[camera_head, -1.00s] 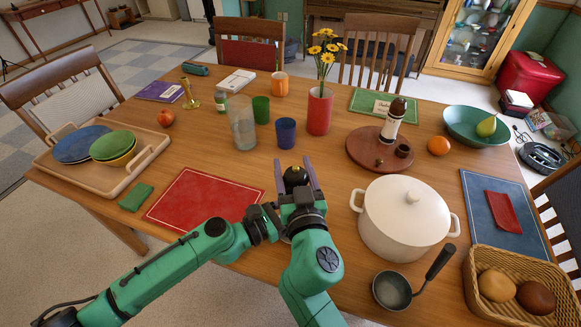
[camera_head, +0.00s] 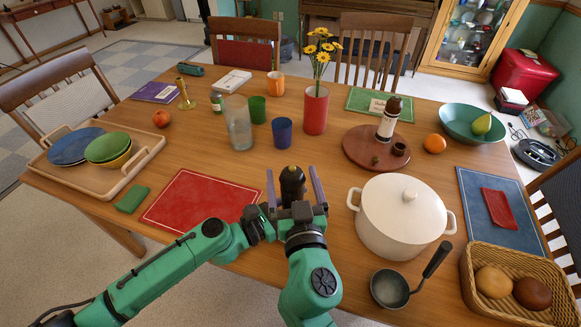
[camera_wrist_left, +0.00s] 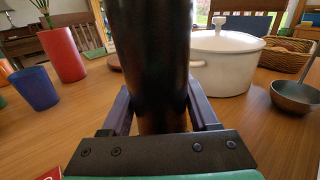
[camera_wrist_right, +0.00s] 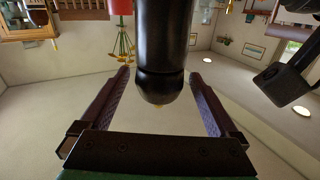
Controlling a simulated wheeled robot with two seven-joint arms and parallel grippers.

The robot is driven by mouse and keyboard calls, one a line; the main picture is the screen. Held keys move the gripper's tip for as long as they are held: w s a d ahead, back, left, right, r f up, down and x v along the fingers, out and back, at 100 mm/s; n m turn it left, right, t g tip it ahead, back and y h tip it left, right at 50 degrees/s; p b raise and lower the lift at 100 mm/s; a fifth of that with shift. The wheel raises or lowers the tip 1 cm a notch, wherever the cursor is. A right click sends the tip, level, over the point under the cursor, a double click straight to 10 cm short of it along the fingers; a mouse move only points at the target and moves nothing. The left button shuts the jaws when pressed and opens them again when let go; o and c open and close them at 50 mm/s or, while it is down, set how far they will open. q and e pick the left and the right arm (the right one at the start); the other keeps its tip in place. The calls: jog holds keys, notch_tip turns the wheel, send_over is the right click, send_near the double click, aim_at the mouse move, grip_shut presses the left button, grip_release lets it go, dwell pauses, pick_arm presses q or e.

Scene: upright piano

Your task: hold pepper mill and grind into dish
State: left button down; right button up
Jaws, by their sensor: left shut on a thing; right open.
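The pepper mill (camera_head: 292,182) is a dark, glossy cylinder with a rounded head, standing roughly upright near the front middle of the table. My left gripper (camera_wrist_left: 158,108) is shut on its body, which fills the middle of the left wrist view (camera_wrist_left: 150,60). In the head view its fingers are hidden behind my right gripper. My right gripper (camera_head: 294,188) is open, with one purple finger on each side of the mill's head. The right wrist view shows the mill's head (camera_wrist_right: 160,80) between the spread fingers (camera_wrist_right: 160,95), with gaps on both sides.
A white lidded pot (camera_head: 385,225) stands close to the right of the grippers, with a ladle (camera_head: 392,287) in front. A red placemat (camera_head: 200,203) lies to the left. A blue cup (camera_head: 282,131) and red vase (camera_head: 314,110) stand behind. A basket (camera_head: 485,250) is front right.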

aim_at(296, 189)
jog(key=s, duration=0.4)
jog(key=shift+s+d, duration=0.2)
jog(key=shift+d, duration=0.15)
jog(key=shift+d+f+y, duration=0.25)
jog(key=shift+f+y, duration=0.05)
jog(key=d+n+y, duration=0.1)
jog(key=s+d+n+g+y, duration=0.1)
jog(key=y, duration=0.1)
jog(key=s+d+n+g+y, duration=0.1)
jog(key=y, duration=0.1)
jog(key=shift+s+d+f+n, duration=0.1)
jog(key=shift+s+f+n, duration=0.05)
jog(key=shift+f+n, duration=0.2)
jog(key=shift+r+n+y, duration=0.35)
jog(key=shift+r+y, duration=0.1)
jog(key=shift+y, duration=0.15)
jog(key=x, duration=1.1)
jog(key=shift+w+f, duration=0.2)
jog(key=shift+f, duration=0.15)
